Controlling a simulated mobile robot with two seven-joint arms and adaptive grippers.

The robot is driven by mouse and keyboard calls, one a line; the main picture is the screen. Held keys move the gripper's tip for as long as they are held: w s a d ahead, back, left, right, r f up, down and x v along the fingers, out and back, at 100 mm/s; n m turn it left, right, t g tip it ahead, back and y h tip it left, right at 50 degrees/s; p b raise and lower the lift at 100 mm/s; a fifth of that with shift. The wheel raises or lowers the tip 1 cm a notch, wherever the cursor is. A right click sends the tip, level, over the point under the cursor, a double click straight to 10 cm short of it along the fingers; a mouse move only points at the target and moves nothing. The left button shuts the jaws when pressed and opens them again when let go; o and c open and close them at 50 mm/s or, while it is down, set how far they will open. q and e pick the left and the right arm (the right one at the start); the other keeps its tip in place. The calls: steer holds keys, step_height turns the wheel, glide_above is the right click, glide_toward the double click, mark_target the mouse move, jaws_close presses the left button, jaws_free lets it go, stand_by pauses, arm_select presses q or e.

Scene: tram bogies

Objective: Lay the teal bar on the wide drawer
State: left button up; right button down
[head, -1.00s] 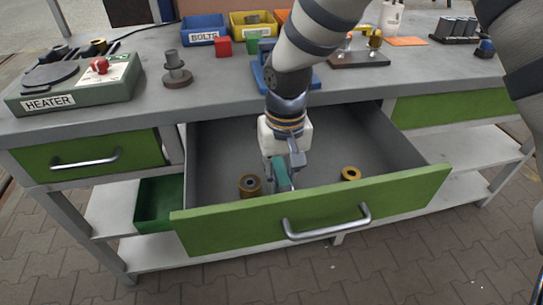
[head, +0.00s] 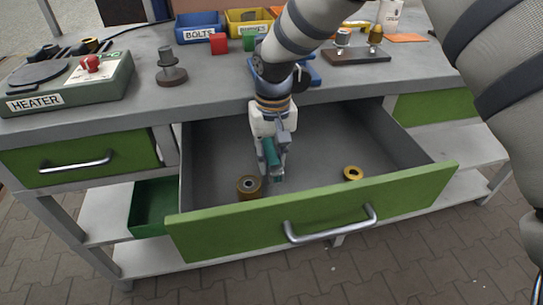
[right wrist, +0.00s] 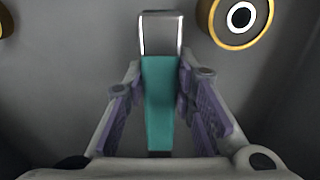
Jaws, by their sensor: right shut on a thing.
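The wide drawer (head: 310,215) is pulled open and has a green front with a metal handle. My right gripper (head: 273,168) is over its inside and is shut on the teal bar (head: 270,152). In the right wrist view the teal bar (right wrist: 160,95) is between the two fingers (right wrist: 160,115), with a shiny metal end pointing away. In the head view the bar is partly hidden by the fingers, and I cannot tell its gap to the drawer floor. My left gripper is not in view.
A brown ring-shaped roller (head: 249,187) and a yellow ring (head: 352,173) lie in the drawer. The bench top above holds a heater (head: 65,85), a stacked grey part (head: 171,67) and a blue fixture (head: 307,72).

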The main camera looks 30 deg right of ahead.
mark_target(273, 157)
steer(key=shift+f, duration=0.45)
steer(key=c, duration=1.3)
jaws_free()
steer(key=shift+c, duration=0.2)
step_height(273, 157, up, 13)
steer(key=p, duration=0.1)
steer(key=shift+s, duration=0.15)
